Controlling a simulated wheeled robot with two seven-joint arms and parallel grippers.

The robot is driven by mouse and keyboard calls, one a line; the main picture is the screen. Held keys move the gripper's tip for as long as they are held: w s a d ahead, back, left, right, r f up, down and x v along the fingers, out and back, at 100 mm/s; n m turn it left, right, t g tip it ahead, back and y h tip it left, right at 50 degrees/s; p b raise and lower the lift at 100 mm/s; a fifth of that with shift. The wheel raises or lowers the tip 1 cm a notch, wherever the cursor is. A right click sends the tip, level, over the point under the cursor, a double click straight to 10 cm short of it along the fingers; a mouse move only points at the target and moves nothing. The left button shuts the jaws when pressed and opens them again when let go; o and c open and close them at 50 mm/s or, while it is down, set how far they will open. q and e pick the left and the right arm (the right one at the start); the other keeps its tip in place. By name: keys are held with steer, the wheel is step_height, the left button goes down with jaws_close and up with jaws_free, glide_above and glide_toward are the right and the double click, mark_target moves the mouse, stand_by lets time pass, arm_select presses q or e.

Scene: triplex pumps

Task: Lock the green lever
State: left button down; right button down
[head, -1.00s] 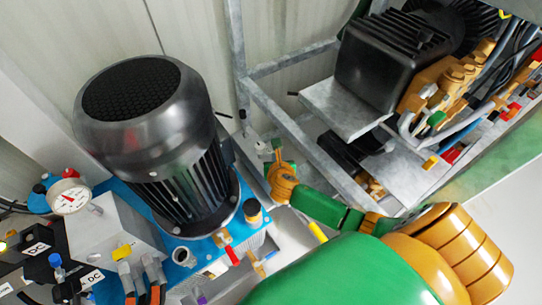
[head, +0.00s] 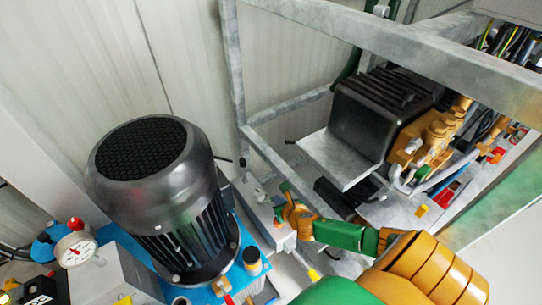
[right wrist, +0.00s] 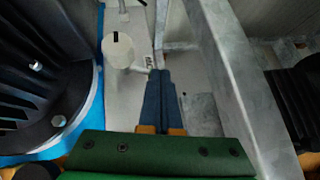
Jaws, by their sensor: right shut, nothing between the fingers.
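My right gripper (head: 284,190) reaches in from the lower right in the head view, low between the big dark motor and the metal frame. In the right wrist view its two blue fingers (right wrist: 159,76) are together with nothing between them. A small greenish patch shows at its tip in the head view; I cannot tell whether it is a lever or part of the gripper. I cannot make out the green lever for certain in either view. My left gripper is not in view.
The dark motor (head: 155,175) stands left on a blue base (head: 125,245), beside a pressure gauge (head: 75,249). Grey metal frame bars (head: 300,27) cross above and right, around a black pump (head: 378,115). A white cylinder (right wrist: 117,54) stands ahead-left of the fingers.

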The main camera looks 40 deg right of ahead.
steer(key=shift+w+d, duration=0.45)
steer(key=shift+d, duration=0.05)
steer(key=shift+w+d+n+y, duration=0.2)
steer(key=shift+w+n+y, duration=0.15)
steer(key=shift+n+y, duration=0.35)
steer(key=shift+w+d+p, duration=0.2)
steer(key=shift+w+p, duration=0.05)
steer(key=shift+w, duration=0.45)
steer(key=shift+w+d+p, duration=0.2)
steer(key=shift+w, duration=0.5)
stand_by(0.5)
steer(key=p+v, duration=0.5)
steer(key=v, duration=0.2)
steer(key=shift+s+a+f, duration=0.1)
